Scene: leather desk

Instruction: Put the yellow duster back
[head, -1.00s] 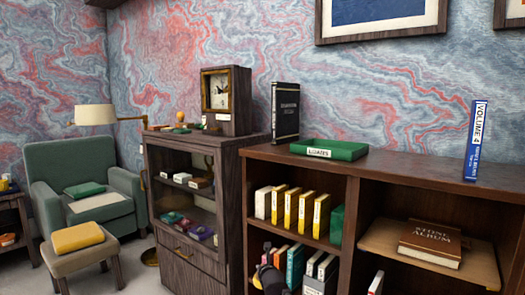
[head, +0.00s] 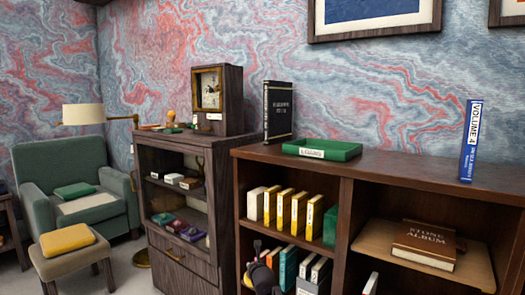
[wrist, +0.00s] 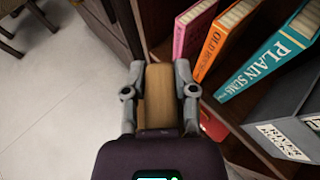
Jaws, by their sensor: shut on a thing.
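In the wrist view, my gripper (wrist: 159,80) is shut on an ochre-yellow, block-shaped thing, which looks like the yellow duster (wrist: 159,98). Its lower end is hidden by my gripper's body. In the head view, my dark gripper (head: 262,270) is low at the left end of the bookcase, in front of the lower books. The duster cannot be made out clearly there.
The bookcase (head: 343,190) holds yellow books (head: 284,211), a green tray (head: 322,149) and a Stone Album (head: 424,243). A glass-fronted cabinet (head: 172,262) stands beside it. A footstool with a yellow cushion (head: 66,239) is at left. Pale floor lies left in the wrist view.

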